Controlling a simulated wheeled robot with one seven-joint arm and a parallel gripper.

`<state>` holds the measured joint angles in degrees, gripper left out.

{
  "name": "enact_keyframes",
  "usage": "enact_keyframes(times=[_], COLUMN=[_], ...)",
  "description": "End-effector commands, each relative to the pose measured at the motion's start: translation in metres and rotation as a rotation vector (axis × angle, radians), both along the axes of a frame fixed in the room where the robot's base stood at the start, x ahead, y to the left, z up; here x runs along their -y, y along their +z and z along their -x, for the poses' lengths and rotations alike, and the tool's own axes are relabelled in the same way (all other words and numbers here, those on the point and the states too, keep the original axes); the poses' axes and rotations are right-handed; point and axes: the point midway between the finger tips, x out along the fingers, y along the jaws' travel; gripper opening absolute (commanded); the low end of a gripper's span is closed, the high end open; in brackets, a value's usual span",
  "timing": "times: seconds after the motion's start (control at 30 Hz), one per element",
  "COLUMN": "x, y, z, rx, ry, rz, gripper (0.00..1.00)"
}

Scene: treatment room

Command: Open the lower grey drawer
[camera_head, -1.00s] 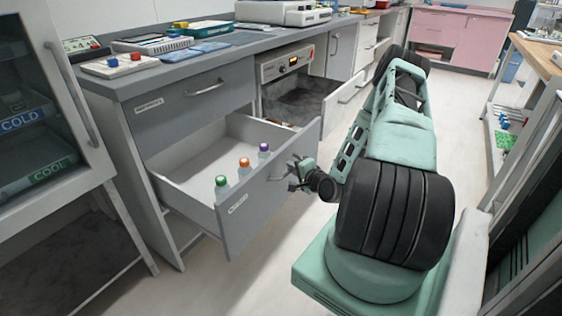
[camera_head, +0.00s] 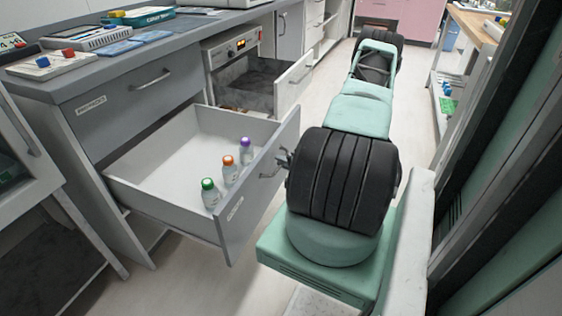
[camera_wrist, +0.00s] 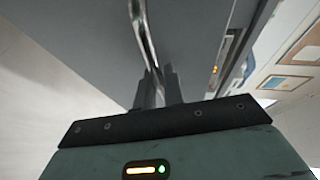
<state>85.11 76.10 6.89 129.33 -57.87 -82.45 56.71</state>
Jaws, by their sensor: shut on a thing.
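The lower grey drawer (camera_head: 247,200) stands pulled far out below the closed upper drawer (camera_head: 140,96). Three small bottles stand upright inside near its front: one with a green cap (camera_head: 209,193), one with an orange cap (camera_head: 229,171) and one with a purple cap (camera_head: 245,150). My gripper (camera_head: 282,160) is at the drawer front, mostly hidden behind my arm in the head view. In the wrist view, my gripper's fingers (camera_wrist: 160,88) are shut on the drawer's metal bar handle (camera_wrist: 141,35).
A glass-fronted cabinet (camera_head: 20,140) stands at the left. Clear floor (camera_head: 180,285) lies below the drawer.

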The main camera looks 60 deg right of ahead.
Motion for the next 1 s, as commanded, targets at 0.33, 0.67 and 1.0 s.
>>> enact_keyframes(times=[0.33, 0.67, 1.0], x=[0.000, -0.003, -0.027], y=[0.000, 0.003, 0.022], z=[0.000, 0.012, 0.080], rx=[-0.001, -0.002, -0.003], ry=[0.001, -0.001, -0.004], rz=[-0.001, 0.000, -0.002], gripper=[0.32, 0.32, 0.32])
